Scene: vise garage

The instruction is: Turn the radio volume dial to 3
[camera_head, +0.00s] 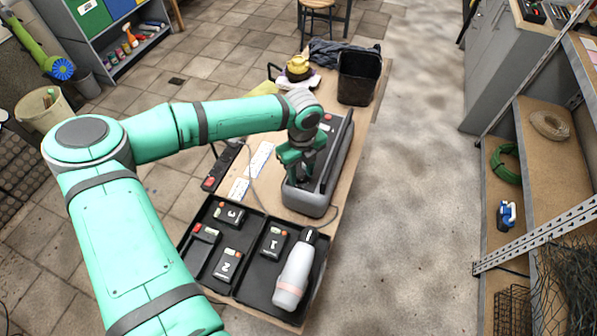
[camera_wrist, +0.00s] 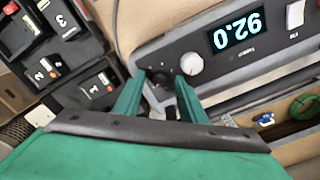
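A white knob (camera_wrist: 191,63) sits beside the display. A dark round dial (camera_wrist: 161,77) lies beside the white knob; its markings are too small to read. My gripper (camera_head: 303,178) is at the radio's front. In the wrist view my gripper (camera_wrist: 158,88) has its two green fingers apart, one on either side of the dark dial. I cannot tell whether they touch it.
A black tray (camera_head: 235,283) with several numbered battery packs and a white bottle (camera_head: 293,278) lies at the table's near end. A red-switched power strip (camera_head: 222,168) is left of the radio.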

